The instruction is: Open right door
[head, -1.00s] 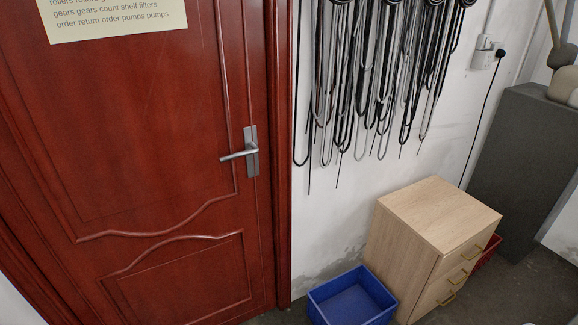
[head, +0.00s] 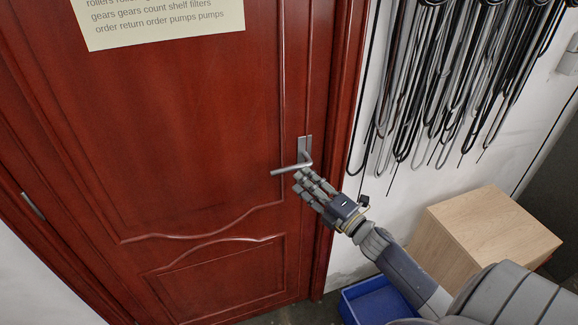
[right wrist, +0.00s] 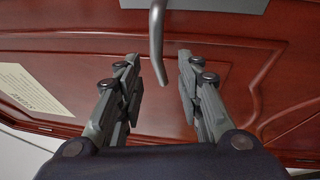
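A red-brown panelled door (head: 200,140) fills the left and middle of the head view and looks closed in its frame. Its silver lever handle (head: 290,168) sits on a plate near the door's right edge. My right gripper (head: 302,180) is just below the lever, fingers pointing up at it. In the right wrist view the two fingers (right wrist: 155,75) are apart, with the end of the lever (right wrist: 157,45) between their tips. They do not look closed on it. My left gripper is not in view.
A paper sign (head: 160,20) is on the door. Black and grey cables (head: 440,80) hang on the white wall to the right.

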